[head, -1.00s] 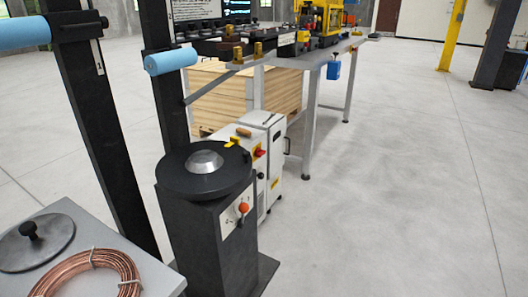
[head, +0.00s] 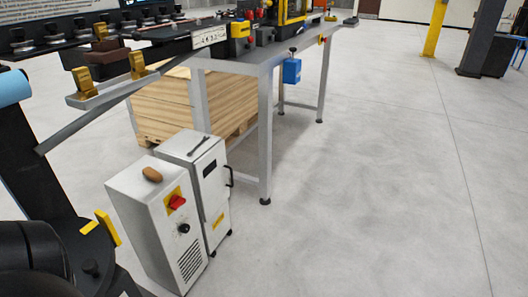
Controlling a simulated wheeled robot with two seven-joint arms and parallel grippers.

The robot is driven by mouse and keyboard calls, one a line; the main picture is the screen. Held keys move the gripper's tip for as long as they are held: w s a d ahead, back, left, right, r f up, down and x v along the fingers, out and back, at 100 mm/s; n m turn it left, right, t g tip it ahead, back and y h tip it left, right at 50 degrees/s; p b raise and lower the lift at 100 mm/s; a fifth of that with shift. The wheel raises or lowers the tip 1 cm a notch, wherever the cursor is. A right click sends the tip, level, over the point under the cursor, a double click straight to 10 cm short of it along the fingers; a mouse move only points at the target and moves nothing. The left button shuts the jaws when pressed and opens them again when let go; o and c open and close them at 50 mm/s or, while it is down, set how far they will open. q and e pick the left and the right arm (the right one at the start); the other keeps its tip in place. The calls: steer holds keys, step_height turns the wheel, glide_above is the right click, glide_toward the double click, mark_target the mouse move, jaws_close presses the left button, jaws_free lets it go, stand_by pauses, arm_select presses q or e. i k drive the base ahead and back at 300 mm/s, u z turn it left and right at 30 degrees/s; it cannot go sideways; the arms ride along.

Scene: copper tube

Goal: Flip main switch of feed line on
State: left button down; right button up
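The red main switch (head: 177,202) sits on a yellow plate on the front of a white control cabinet (head: 150,225). Its handle looks close to level, but I cannot tell from it whether it is on or off. A black knob (head: 183,228) is below it, with vent slots further down. No gripper fingers show, and nothing touches the switch. A dark rounded shape at the lower left may be part of my arm.
A second white cabinet with a black side handle (head: 230,176) stands against the first. A grey-legged workbench (head: 265,140) with machinery stands behind, over a wooden crate (head: 165,105). A black stand with a yellow piece (head: 108,227) is at left. Floor to the right is clear.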

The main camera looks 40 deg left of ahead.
mark_target(176, 202)
steer(key=u, duration=0.35)
steer(key=i, duration=1.7)
steer(key=u, duration=1.65)
steer(key=i, duration=0.55)
steer(key=u, duration=0.35)
